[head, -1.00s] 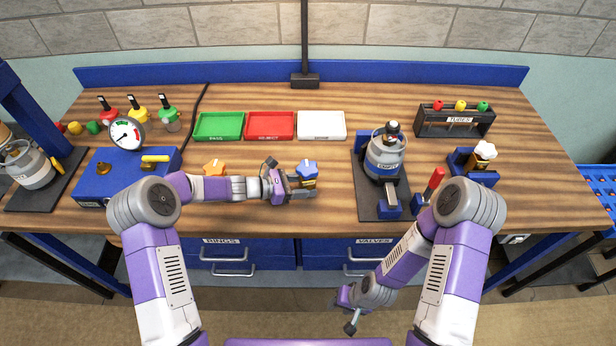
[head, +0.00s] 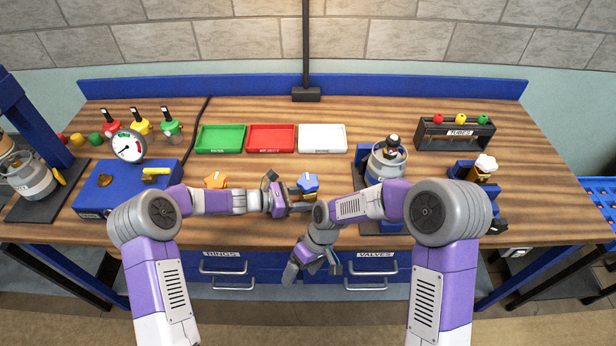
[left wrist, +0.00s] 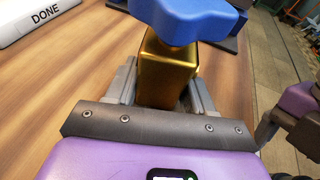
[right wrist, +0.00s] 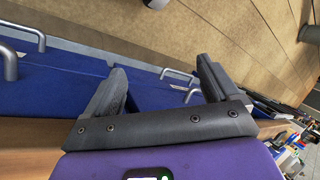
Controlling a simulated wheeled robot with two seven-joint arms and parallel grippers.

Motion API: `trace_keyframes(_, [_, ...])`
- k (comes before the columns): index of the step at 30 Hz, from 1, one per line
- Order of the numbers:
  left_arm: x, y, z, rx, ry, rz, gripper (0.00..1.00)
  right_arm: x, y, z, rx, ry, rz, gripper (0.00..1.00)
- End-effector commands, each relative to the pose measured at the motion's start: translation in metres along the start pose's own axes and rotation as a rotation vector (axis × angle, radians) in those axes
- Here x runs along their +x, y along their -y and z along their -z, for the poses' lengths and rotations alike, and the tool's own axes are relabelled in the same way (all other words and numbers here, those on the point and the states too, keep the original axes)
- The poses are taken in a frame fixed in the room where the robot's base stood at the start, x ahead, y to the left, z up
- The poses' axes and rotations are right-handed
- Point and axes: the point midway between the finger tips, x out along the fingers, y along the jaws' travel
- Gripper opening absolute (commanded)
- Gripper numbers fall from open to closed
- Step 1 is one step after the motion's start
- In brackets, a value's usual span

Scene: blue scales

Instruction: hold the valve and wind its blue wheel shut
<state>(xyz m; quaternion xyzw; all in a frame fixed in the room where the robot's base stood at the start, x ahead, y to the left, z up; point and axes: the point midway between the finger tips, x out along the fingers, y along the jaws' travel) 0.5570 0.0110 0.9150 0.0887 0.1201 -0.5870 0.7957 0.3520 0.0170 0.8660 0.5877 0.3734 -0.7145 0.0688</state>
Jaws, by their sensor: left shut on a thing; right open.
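The valve is a brass body (left wrist: 165,72) with a blue wheel (head: 308,181) on top. It stands near the front middle of the bench, and the wheel also shows large in the left wrist view (left wrist: 188,18). My left gripper (head: 296,206) is shut on the brass body from the left, below the wheel, with a finger on each side in the left wrist view. My right gripper (head: 304,268) is open and empty. It hangs in front of the bench's front edge, below and in front of the valve, before the blue drawers (right wrist: 60,90).
A second valve with an orange wheel (head: 215,180) stands left of the blue one. Green (head: 220,139), red (head: 271,138) and white (head: 322,138) trays lie behind. A grey gas cylinder (head: 386,164) stands right, behind my right arm. A blue gauge box (head: 120,186) is at left.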

Motion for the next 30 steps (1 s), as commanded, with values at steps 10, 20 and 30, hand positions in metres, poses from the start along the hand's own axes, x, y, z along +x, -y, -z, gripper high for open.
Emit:
trace_keyframes(10, [0.0, 0.0, 0.0, -0.001, 0.0, 0.0, 0.35, -0.161, 0.011, 0.073, -0.5, -0.143, 0.019, 0.88])
trace_keyframes(20, [0.0, 0.0, 0.0, -0.001, 0.0, 0.0, 0.35, -0.257, -0.019, 0.112, -1.011, -0.17, -0.142, 0.88])
trace_keyframes(30, [0.0, 0.0, 0.0, -0.001, -0.001, -0.001, 0.35, -0.284, -0.017, 0.14, -1.451, 0.156, -0.315, 0.88])
